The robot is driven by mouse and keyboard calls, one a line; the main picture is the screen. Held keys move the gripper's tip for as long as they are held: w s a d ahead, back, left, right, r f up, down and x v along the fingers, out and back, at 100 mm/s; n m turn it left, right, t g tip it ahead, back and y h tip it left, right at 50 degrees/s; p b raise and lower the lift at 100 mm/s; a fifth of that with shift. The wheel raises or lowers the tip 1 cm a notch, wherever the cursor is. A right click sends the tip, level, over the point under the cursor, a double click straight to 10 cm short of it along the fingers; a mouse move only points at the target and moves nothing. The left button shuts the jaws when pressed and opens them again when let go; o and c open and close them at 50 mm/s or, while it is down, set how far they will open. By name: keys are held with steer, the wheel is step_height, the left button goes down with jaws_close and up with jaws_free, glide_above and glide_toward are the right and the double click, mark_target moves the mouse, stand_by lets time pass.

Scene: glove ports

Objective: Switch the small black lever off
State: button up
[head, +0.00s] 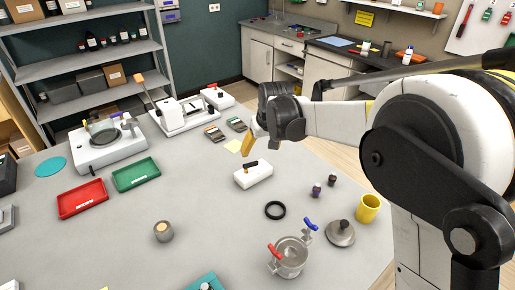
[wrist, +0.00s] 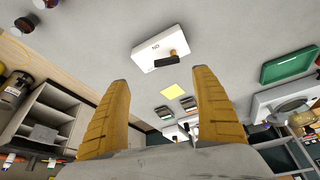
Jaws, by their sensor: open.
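A small white box (head: 254,178) with a black lever (head: 251,165) on top stands on the grey table, near the middle of the head view. In the wrist view the white box (wrist: 150,55) is ahead of the fingertips, with lettering that seems to read "ON", seen upside down. Its black lever (wrist: 179,62) sticks out beside the lettering. My gripper (wrist: 162,77) is open and empty, its two yellow fingers spread apart. In the head view my gripper (head: 247,146) is above and just behind the box, apart from the lever.
A black ring (head: 275,210), small dark bottles (head: 317,189), a yellow cup (head: 368,208) and a metal pot (head: 290,257) stand nearer and right. Red (head: 83,198) and green (head: 136,174) trays lie left. The table left of the box is clear.

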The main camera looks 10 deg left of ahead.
mark_target(251, 163)
steer(key=x, duration=0.4)
steer(key=a+b+x, duration=0.1)
steer(key=x, duration=0.3)
steer(key=b+x, duration=0.1)
steer(key=x, duration=0.4)
steer(key=shift+a+r, duration=0.15)
steer(key=shift+a, duration=0.25)
